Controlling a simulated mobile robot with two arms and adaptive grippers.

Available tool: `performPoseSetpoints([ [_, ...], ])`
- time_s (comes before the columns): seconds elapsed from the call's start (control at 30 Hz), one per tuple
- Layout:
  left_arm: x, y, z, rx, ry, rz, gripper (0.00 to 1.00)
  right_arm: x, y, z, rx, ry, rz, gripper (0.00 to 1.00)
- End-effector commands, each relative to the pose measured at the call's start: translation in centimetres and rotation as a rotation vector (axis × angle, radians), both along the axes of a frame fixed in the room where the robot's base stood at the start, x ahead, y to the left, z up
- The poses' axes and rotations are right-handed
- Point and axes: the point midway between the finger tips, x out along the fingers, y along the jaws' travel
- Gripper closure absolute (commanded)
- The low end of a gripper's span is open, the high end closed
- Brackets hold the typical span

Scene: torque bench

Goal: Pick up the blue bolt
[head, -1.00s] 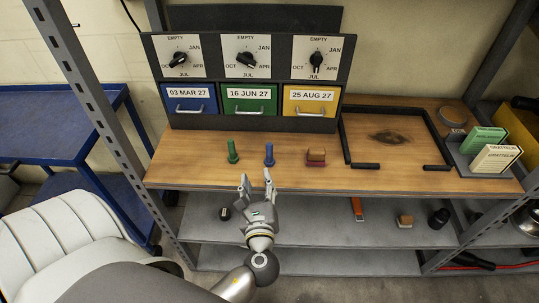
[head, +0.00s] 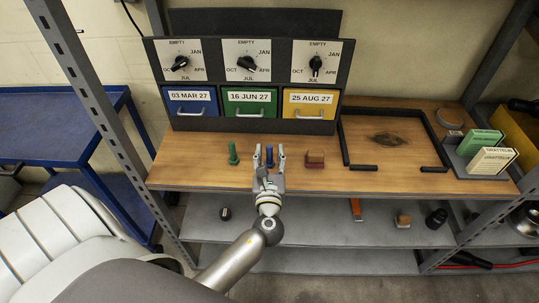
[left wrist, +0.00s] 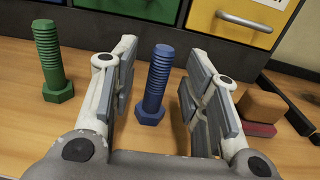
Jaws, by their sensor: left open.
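The blue bolt (head: 269,156) stands upright on its head on the wooden bench top (head: 200,172). In the left wrist view the blue bolt (left wrist: 156,85) shows between the two fingers, with a gap on each side. My left gripper (head: 269,160) is open around it and seems not to touch it; the left wrist view also shows its open fingers (left wrist: 160,90). A green bolt (head: 233,153) stands upright to the left, outside the fingers, and shows in the left wrist view (left wrist: 50,60). My right gripper is not in view.
A brown and red block (head: 315,159) sits right of the gripper. Behind stands a cabinet with blue (head: 190,109), green (head: 249,111) and yellow (head: 310,112) drawers under dials. A black frame (head: 364,167) lies further right. A grey lower shelf (head: 330,233) runs below.

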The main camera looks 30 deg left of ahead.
Motion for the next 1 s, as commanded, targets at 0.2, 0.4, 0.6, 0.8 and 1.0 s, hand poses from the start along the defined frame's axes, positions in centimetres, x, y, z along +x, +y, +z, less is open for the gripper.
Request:
performPoseSetpoints([
  [0.2, 1.55, 1.07, -0.05, -0.001, 0.0, 0.001, 0.58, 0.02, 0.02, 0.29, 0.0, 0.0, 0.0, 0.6],
  [0.4, 1.54, 1.07, -0.1, -0.001, 0.0, 0.001, 0.58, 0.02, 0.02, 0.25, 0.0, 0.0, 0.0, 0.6],
  [0.6, 1.53, 1.05, -0.1, -0.001, 0.0, 0.001, 0.84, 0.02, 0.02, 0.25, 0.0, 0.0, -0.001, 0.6],
  [0.8, 1.52, 1.04, -0.09, -0.001, 0.0, 0.001, 1.0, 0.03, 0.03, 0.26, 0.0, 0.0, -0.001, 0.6],
  [1.0, 1.54, 1.04, 0.01, 0.0, -0.001, 0.001, 1.0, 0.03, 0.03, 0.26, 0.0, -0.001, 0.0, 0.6],
])
